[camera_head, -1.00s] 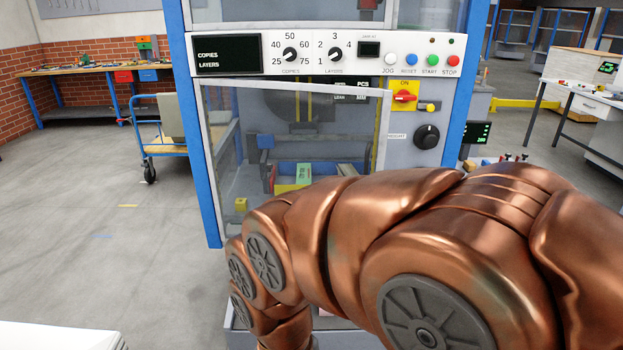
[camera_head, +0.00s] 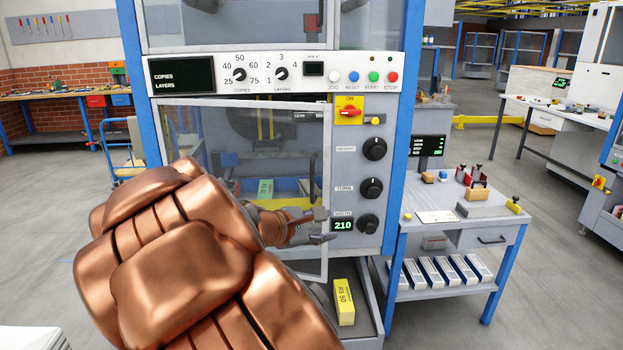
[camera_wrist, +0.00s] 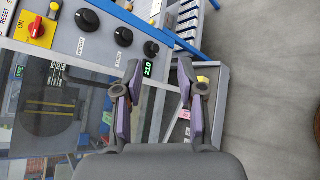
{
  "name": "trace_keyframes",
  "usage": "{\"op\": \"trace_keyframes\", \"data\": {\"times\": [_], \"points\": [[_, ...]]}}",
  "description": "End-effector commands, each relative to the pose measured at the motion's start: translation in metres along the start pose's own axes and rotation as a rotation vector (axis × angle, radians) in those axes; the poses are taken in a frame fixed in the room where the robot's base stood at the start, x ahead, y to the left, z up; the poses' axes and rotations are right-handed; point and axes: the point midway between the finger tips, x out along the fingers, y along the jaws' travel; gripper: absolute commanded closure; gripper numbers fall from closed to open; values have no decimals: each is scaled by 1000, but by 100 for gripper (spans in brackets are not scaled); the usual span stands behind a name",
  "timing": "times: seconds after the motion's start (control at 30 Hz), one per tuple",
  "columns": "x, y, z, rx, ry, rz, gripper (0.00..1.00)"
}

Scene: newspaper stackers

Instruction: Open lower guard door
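The lower guard door (camera_head: 327,150) is a clear panel in a pale frame on the machine's front. Its top edge slants away from the panel above with a dark gap at the right, so it looks slightly ajar. My gripper (camera_head: 322,226) is at the door's right edge, low down, left of the 210 display. In the wrist view my gripper (camera_wrist: 160,64) has its fingers apart, with a pale strip of the door's frame showing between them. I cannot tell whether a finger touches it.
Knobs (camera_head: 371,188) and a red switch (camera_head: 349,111) are right of the door. A yellow box (camera_head: 344,302) lies in a tray below. A side table (camera_head: 460,236) with tools stands at the right. Grey floor (camera_head: 540,270) is open beyond it.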

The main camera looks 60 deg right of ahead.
Motion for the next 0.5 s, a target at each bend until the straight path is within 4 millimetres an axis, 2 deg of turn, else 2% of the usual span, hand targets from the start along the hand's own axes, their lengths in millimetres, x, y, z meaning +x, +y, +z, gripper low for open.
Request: {"op": "trace_keyframes", "data": {"times": [0.03,0.1,0.23,0.4,0.5], "points": [[14,19,-3,-78,-39,61,61],[27,49,-8,-196,-81,154,61],[48,94,-33,-437,-140,304,61],[68,128,-74,-711,-178,441,61],[77,135,-94,-821,-185,486,61]]}}
